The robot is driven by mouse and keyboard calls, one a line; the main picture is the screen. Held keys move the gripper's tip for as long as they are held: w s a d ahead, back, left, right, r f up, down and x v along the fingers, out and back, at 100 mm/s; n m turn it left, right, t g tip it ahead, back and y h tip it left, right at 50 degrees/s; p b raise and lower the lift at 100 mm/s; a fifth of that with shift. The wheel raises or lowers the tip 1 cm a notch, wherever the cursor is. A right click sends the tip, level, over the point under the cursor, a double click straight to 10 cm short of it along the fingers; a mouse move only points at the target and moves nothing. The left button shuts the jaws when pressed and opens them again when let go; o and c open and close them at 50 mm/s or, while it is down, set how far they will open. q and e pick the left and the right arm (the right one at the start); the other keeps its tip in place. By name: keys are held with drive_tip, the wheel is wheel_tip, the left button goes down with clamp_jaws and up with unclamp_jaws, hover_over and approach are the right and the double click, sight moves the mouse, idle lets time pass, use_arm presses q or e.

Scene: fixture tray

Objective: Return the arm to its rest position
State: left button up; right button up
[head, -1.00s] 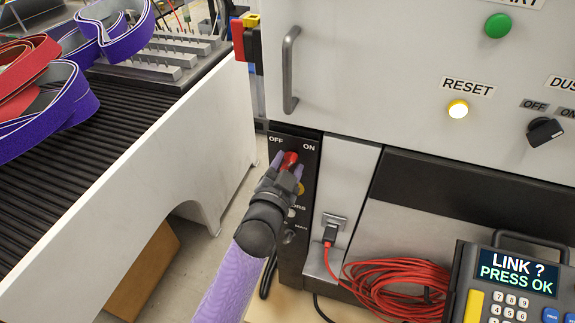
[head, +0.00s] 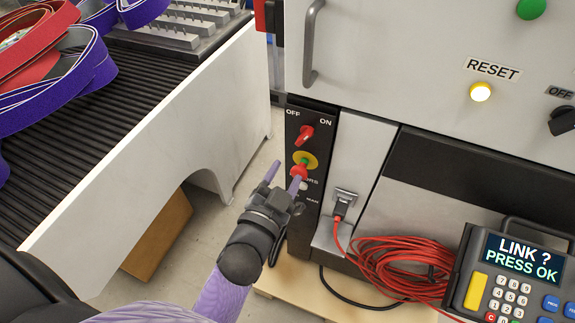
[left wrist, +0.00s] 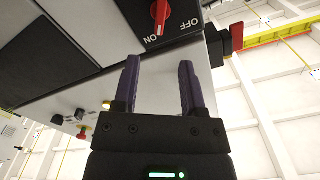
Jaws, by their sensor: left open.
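My left gripper (head: 284,177) is open and empty, with its two purple fingers apart. In the head view it hangs in front of the black switch panel's left edge, below the red rotary knob (head: 305,134) and apart from it. In the left wrist view the open fingers (left wrist: 158,85) stand with nothing between them, and the red knob (left wrist: 160,15) shows beyond them, near its ON and OFF labels. My right gripper is in neither view.
A red button with a yellow collar (head: 305,159) sits close by the gripper's right finger. A coiled red cable (head: 400,265) and a keypad terminal (head: 513,270) lie to the right. A conveyor (head: 150,130) stands at left; floor shows between.

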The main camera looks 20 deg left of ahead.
use_arm(q)
drive_tip(key=s+f+n+g+b, duration=0.15)
drive_tip(key=s+f+g, duration=0.4)
drive_tip(key=f, duration=0.85)
drive_tip(key=s+f+g+b, duration=0.35)
drive_tip(key=s+f, duration=0.25)
drive_tip(key=f, duration=0.9)
drive_tip(key=s+a+f+g, duration=0.1)
drive_tip(key=s+f+g, duration=0.1)
drive_tip(key=s+f, duration=0.2)
drive_tip(key=s+a+f+n+g+b, duration=0.1)
drive_tip(key=s+a+f+g, duration=0.1)
drive_tip(key=s, duration=0.8)
drive_tip(key=s+a+f+n+g, duration=0.1)
drive_tip(key=s+a+f+g, duration=0.1)
drive_tip(key=s+f+g, duration=0.2)
drive_tip(key=s+f, duration=0.3)
drive_tip(key=shift+s+y+b, duration=0.3)
drive_tip(key=shift+s+y, duration=0.05)
drive_tip(key=shift+y, duration=0.05)
drive_tip(key=shift+n, duration=0.25)
